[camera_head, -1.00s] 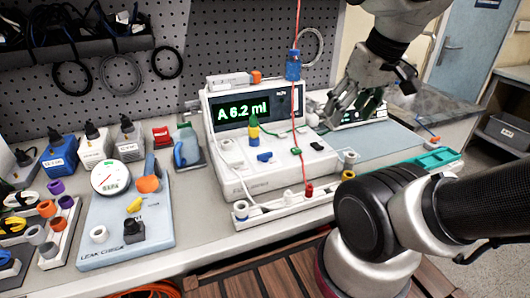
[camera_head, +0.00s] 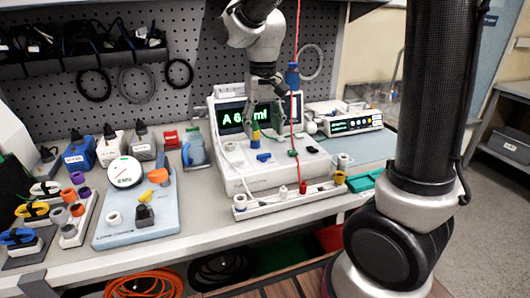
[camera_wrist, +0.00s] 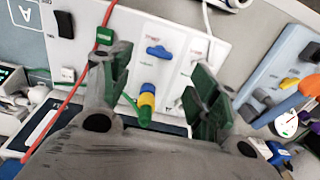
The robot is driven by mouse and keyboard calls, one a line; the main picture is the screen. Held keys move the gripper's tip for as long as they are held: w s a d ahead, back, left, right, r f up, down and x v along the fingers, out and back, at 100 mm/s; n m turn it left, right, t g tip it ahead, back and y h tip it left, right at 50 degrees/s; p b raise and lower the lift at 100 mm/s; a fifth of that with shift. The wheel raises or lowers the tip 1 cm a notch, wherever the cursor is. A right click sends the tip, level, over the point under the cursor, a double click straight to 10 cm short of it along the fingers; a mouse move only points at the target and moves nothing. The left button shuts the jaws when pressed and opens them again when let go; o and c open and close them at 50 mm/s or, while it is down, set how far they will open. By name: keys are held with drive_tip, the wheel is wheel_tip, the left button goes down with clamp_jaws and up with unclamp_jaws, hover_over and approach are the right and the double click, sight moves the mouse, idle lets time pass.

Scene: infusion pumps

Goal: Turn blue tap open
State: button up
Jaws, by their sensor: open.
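The blue tap (camera_head: 263,157) is a small blue handle on the pale top panel of the pump unit (camera_head: 235,180). It also shows in the wrist view (camera_wrist: 158,51), ahead of and between my finger pads. My gripper (camera_head: 265,125) hangs over the pump in front of its display, fingers down, above the tap. It is open and empty, with green pads apart in the wrist view (camera_wrist: 157,72). A blue, yellow and green connector (camera_head: 256,134) stands behind the tap. It shows between my fingers in the wrist view (camera_wrist: 147,100). My gripper partly covers the display.
A red line (camera_head: 298,120) with a blue part (camera_head: 292,75) runs down close to the right of my gripper. A green clip (camera_wrist: 104,36) sits by my left finger in the wrist view. A leak-check board (camera_head: 140,215) with a gauge lies at left.

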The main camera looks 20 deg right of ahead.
sight(264, 154)
wheel_tip(264, 154, down, 7)
drive_tip(key=shift+f, duration=0.15)
drive_tip(key=c, duration=1)
